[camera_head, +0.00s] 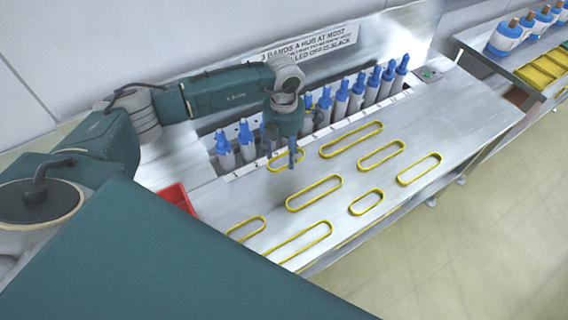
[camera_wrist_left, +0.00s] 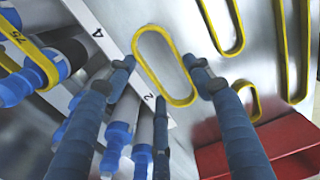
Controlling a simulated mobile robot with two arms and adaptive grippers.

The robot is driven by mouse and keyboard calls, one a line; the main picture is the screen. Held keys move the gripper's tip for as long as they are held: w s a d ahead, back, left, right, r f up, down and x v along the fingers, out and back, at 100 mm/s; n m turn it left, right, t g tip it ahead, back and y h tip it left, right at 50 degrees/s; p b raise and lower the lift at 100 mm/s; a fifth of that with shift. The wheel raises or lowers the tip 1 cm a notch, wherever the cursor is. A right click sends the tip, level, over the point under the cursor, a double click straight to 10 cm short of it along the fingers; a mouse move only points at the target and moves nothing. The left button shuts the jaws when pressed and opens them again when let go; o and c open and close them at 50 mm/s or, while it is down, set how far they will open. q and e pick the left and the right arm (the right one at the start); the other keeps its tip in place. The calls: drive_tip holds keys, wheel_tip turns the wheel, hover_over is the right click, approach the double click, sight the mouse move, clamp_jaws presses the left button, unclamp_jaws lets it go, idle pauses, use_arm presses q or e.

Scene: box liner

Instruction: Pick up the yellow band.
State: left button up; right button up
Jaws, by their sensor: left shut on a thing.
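Several yellow bands lie on the metal table. My left gripper (camera_head: 292,158) is down at one yellow band (camera_head: 275,166), close to the row of blue-topped bottles. In the left wrist view the same yellow band (camera_wrist_left: 147,72) is a long oval loop lying between the fingertips of my left gripper (camera_wrist_left: 158,64). The fingers stand on either side of the loop, shut on it across its width. Part of the loop is hidden by the fingers in the head view. My right gripper is not in view.
Other bands lie close by, such as one longer loop (camera_head: 314,193). Upright bottles (camera_head: 341,101) stand in a numbered row behind. A red bin (camera_head: 178,197) sits at the left end. A side shelf with yellow trays (camera_head: 540,70) is at the far right.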

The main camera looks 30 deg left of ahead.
use_arm(q)
wheel_tip(320, 180, up, 13)
drive_tip(key=b, duration=0.3)
drive_tip(key=shift+r, duration=0.15)
idle(0.4)
